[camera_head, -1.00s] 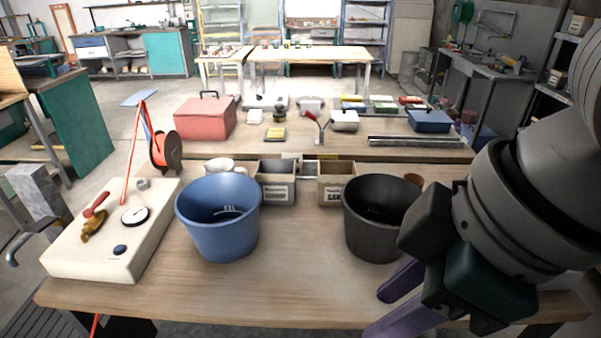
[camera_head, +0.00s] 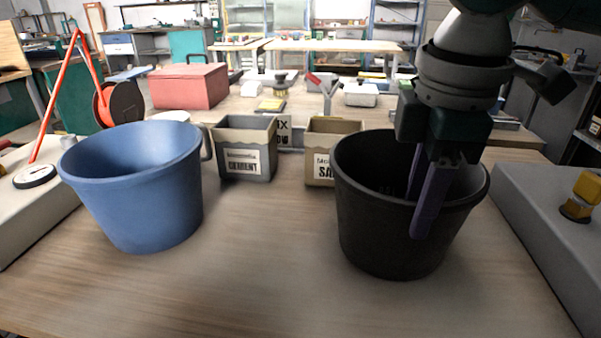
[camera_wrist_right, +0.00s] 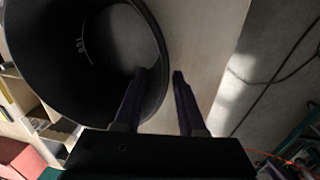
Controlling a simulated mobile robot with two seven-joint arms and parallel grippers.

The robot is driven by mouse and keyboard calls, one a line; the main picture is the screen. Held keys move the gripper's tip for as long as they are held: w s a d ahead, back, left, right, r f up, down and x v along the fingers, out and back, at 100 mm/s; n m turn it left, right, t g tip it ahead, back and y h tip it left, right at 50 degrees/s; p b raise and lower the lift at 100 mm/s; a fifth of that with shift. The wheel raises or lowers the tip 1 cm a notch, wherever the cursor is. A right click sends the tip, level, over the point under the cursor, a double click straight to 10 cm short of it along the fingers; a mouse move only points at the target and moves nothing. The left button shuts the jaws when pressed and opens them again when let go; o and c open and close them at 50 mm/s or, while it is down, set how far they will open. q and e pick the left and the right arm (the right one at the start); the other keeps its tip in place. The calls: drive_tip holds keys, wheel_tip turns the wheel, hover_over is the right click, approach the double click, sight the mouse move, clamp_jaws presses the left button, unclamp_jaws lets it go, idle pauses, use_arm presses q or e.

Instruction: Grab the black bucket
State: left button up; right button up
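The black bucket (camera_head: 385,235) stands upright on the table, right of centre in the head view. Its dark interior and rim fill the upper left of the right wrist view (camera_wrist_right: 85,60). My right gripper (camera_head: 416,216) points down at the bucket's near rim. One finger is inside the bucket and the other is outside, in front of the wall. The right wrist view shows the fingers (camera_wrist_right: 160,72) apart, with the rim running between them, so the gripper is open around the wall. My left gripper is not in view.
A blue bucket (camera_head: 140,190) stands to the left. Boxes labelled cement (camera_head: 247,165) and sand (camera_head: 321,168) stand behind, between the buckets. A grey block (camera_head: 545,235) with a yellow knob is close on the right. The table between the buckets is clear.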

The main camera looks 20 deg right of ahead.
sight(407, 236)
drive_tip(key=f, duration=0.6)
drive_tip(key=shift+w+d+b, duration=0.15)
drive_tip(key=shift+w+b, duration=0.2)
drive_tip(key=shift+c, duration=0.4)
clamp_jaws()
drive_tip(key=shift+r, duration=0.1)
idle(0.5)
